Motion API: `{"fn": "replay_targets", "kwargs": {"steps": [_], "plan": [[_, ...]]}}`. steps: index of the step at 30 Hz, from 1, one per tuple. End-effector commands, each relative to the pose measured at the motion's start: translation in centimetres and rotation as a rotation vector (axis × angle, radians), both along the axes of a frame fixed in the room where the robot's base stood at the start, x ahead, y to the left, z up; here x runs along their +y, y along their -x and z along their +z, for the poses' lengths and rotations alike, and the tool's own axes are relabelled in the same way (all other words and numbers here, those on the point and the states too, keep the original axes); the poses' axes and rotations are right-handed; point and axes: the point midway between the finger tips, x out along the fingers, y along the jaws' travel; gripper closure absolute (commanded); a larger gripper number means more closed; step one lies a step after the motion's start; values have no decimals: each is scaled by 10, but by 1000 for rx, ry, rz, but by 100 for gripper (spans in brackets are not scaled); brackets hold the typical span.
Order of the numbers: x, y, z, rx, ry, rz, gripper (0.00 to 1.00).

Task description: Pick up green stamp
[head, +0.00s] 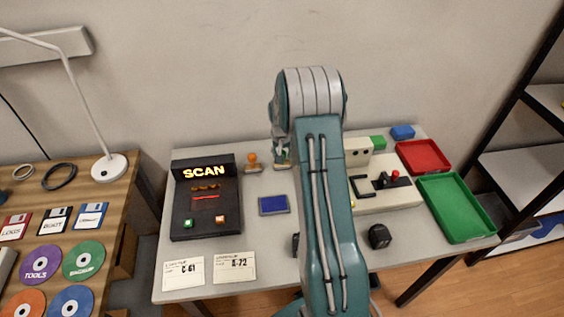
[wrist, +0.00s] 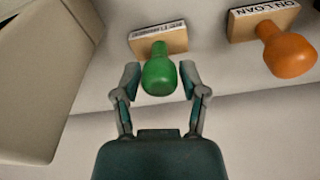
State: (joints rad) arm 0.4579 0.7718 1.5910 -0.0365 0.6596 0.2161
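The green stamp (wrist: 159,74) has a round green handle on a wooden base with a printed label, seen in the wrist view. My gripper (wrist: 160,72) is open, with one finger on each side of the green handle. Small gaps show between the fingers and the handle, so it is not gripped. In the head view my gripper (head: 281,155) is at the back of the grey table, and my arm hides most of the stamp there.
An orange stamp (wrist: 287,50) labelled ON LOAN stands close by on the right in the wrist view. A beige device (wrist: 35,75) rises on the left. The head view shows a SCAN box (head: 205,215), a blue pad (head: 273,205), a red tray (head: 423,157) and a green tray (head: 455,207).

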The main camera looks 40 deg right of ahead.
Motion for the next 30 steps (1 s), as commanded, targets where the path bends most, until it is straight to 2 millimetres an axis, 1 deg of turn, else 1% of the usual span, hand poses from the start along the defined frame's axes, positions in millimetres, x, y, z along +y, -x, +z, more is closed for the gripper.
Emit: {"fn": "replay_targets", "kwargs": {"steps": [1,2,12,17,20,22,26,30], "plan": [[0,0,0,0,0,0,90],[0,0,0,0,0,0,100],[0,0,0,1,-1,0,100],[0,0,8,0,0,0,100],[0,-1,20,-2,2,0,100],[0,-1,33,-3,1,0,100],[7,17,54,-3,1,0,100],[15,39,83,-3,1,0,100]]}}
